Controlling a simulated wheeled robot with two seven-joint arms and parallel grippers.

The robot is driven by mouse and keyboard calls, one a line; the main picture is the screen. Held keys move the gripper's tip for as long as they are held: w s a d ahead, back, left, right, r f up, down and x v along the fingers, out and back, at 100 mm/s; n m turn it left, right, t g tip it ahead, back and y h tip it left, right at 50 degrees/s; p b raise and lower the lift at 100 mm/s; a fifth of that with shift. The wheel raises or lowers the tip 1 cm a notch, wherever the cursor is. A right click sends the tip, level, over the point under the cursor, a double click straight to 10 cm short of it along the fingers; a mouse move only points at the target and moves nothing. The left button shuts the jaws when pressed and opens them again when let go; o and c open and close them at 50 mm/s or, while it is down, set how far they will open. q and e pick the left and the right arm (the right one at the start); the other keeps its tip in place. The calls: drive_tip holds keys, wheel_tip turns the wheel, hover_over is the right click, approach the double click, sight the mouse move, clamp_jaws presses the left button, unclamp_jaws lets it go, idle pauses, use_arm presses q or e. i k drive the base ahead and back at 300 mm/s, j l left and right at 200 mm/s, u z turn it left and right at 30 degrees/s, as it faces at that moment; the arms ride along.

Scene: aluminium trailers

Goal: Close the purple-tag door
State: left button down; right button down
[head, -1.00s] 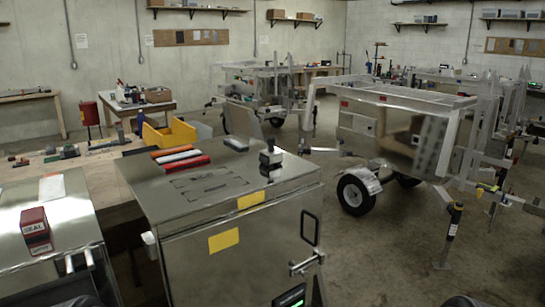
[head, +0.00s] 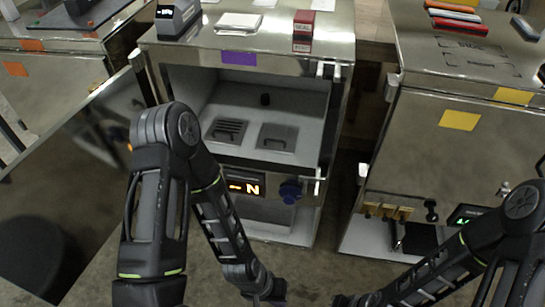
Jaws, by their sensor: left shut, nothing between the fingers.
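The purple tag (head: 238,58) is on the front top edge of a steel cabinet (head: 318,33). Its front is open and shows a pale interior with two dark square plates on its floor. The door (head: 75,160) appears as a dark reflective metal panel swung out to the left from the cabinet's left side. My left arm crosses in front of the door's hinge side. My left gripper (head: 270,291) is shut and empty, low in front of the cabinet, apart from the door. My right gripper (head: 343,300) is at the bottom edge, mostly cut off.
A second steel cabinet with a yellow tag (head: 459,120) stands at right, shut. An orange-tagged unit (head: 50,65) stands at left behind the door. A red box (head: 303,25) and papers (head: 239,22) lie on the purple-tag cabinet. Floor shows below the cabinets.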

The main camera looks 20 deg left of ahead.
sight(62, 199)
drive_tip(key=u, duration=2.2)
drive_tip(key=i+j, duration=0.15)
drive_tip(key=j, duration=0.3)
drive_tip(key=i+j, duration=0.15)
drive_tip(key=j, duration=0.25)
drive_tip(key=i+j, duration=0.1)
drive_tip(key=j, duration=0.35)
drive_tip(key=i+j+z, duration=0.1)
drive_tip(key=j, duration=0.3)
drive_tip(key=i+j, duration=0.2)
drive_tip(key=j, duration=0.25)
drive_tip(key=i+j, duration=0.1)
drive_tip(key=j, duration=0.35)
drive_tip(key=i+j, duration=0.15)
drive_tip(key=j, duration=0.25)
drive_tip(key=z, duration=0.05)
